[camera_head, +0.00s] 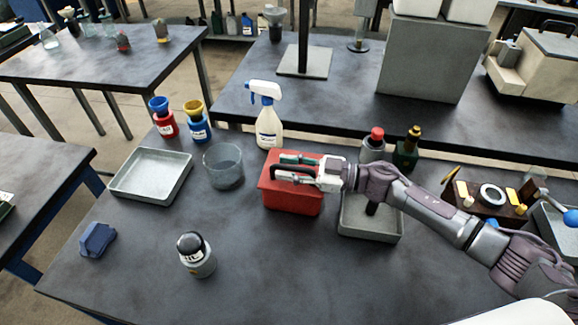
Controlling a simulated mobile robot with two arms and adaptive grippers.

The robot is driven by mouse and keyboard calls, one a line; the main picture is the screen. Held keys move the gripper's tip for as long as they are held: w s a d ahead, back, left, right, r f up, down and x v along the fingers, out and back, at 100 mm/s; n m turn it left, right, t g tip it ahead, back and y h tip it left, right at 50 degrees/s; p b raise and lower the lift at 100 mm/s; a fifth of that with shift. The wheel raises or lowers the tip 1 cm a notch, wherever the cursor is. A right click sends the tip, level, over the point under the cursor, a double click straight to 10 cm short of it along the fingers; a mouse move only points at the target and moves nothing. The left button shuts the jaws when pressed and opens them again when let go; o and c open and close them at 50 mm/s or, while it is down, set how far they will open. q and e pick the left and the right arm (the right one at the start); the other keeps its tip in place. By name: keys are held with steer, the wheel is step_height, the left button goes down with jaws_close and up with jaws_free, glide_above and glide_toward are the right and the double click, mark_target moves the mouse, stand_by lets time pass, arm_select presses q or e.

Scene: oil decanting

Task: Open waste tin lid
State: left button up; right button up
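The red waste tin (288,202) stands upright on the dark workbench, near the middle of the camera_head view. My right gripper (283,168) reaches in from the right, and its fingers lie over the tin's top. The gripper and wrist hide part of the tin's top, so I cannot tell whether the fingers touch the lid or a handle. No gap between tin and lid shows. Whether the fingers are open or closed does not show clearly. My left gripper is not in view.
A glass beaker (223,168) and a spray bottle (268,122) stand close to the tin. A grey tray (151,173) lies left; another tray (378,228) lies under my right arm. A black-capped jar (197,260) and blue cloth (97,238) are in front, with free bench between.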

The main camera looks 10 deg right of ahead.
jaws_close()
steer(key=shift+r, duration=0.1)
